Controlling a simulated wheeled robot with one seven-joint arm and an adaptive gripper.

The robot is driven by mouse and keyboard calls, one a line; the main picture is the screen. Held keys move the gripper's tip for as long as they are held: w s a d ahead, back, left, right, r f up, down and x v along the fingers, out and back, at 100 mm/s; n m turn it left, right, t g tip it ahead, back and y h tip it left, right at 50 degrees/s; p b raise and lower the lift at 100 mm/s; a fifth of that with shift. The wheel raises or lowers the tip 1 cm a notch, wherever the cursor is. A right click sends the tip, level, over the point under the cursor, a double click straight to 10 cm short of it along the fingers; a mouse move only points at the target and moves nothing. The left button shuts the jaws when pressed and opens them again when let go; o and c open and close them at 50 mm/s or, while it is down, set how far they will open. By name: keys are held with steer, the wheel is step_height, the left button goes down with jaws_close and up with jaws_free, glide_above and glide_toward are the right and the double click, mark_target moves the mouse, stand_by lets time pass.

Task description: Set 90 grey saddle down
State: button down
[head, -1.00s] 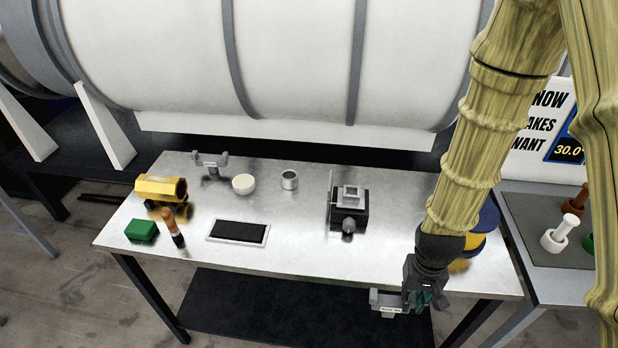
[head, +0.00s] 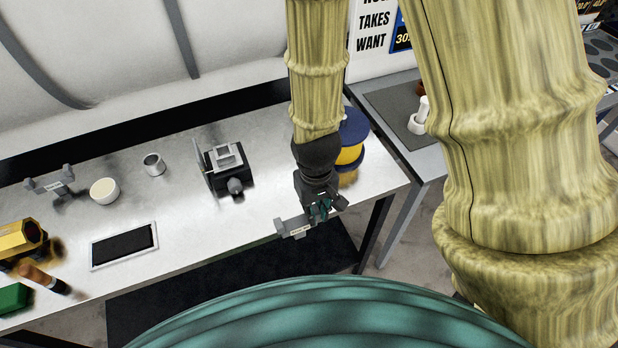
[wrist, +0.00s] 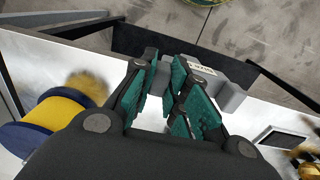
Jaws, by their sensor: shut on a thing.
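My gripper (head: 318,209) is shut on a grey saddle (head: 294,227), a small bracket with a pale label. The label's text is too small to read surely. The saddle looks to be held off the table, across or just past its front edge. A similar grey bracket (head: 58,185) stands at the table's back left.
On the metal table (head: 190,250) are a black device (head: 228,172), a metal cup (head: 154,164), a white bowl (head: 104,191), a dark-topped tray (head: 124,245) and a yellow tool (head: 20,240). A blue and yellow spool (head: 350,150) is behind my gripper. The front right surface is mostly clear.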

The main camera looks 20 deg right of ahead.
steer(key=shift+w+d+f+b, duration=0.15)
steer(key=shift+w+f+b, duration=0.15)
steer(key=shift+b, duration=0.1)
steer(key=w+d+f+b, duration=0.1)
steer(key=w, duration=0.3)
steer(key=w+d+f+b, duration=0.2)
steer(key=w, duration=0.2)
steer(key=w+d+f+b, duration=0.1)
steer(key=w, duration=0.3)
steer(key=shift+w+d+f+b, duration=0.15)
steer(key=shift+w+b, duration=0.05)
steer(key=shift+b, duration=0.15)
steer(key=c, duration=1.4)
jaws_free()
